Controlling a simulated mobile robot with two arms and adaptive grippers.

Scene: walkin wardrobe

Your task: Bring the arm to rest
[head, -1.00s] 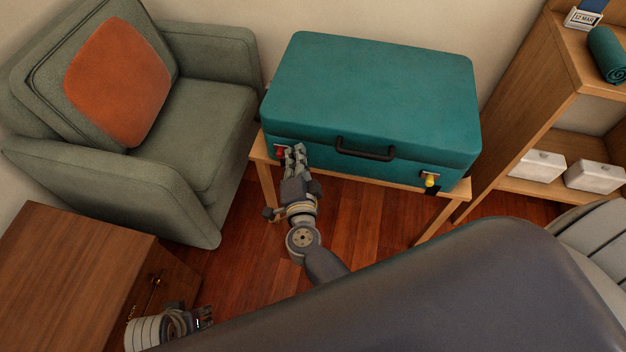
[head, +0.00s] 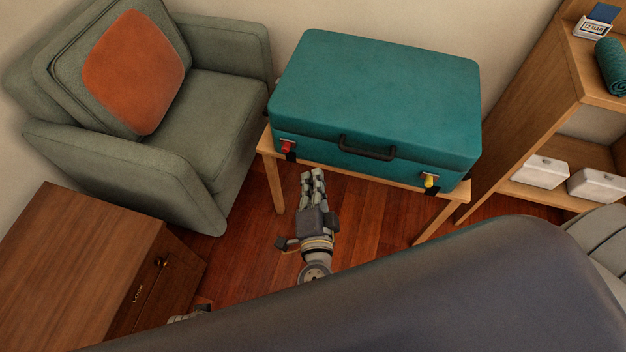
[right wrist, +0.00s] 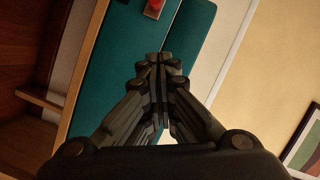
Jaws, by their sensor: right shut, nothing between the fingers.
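My right gripper (head: 312,174) is shut and empty. In the head view it is over the floor in front of the teal suitcase (head: 375,95), apart from it, with its fingers pointing towards the bench. In the right wrist view the closed fingers (right wrist: 158,62) meet in the middle, with the suitcase (right wrist: 112,60) beyond them. The suitcase is closed, with a red latch (head: 286,147) at its left and a yellow latch (head: 430,181) at its right. Only a sliver of my left arm's end shows at the bottom left of the head view, so its fingers are hidden.
The suitcase lies on a wooden bench (head: 277,188). A green armchair (head: 200,115) with an orange cushion (head: 135,72) stands left. A wooden cabinet (head: 75,255) is at the lower left. A shelf unit (head: 515,125) stands right. Bare floor (head: 370,215) lies before the bench.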

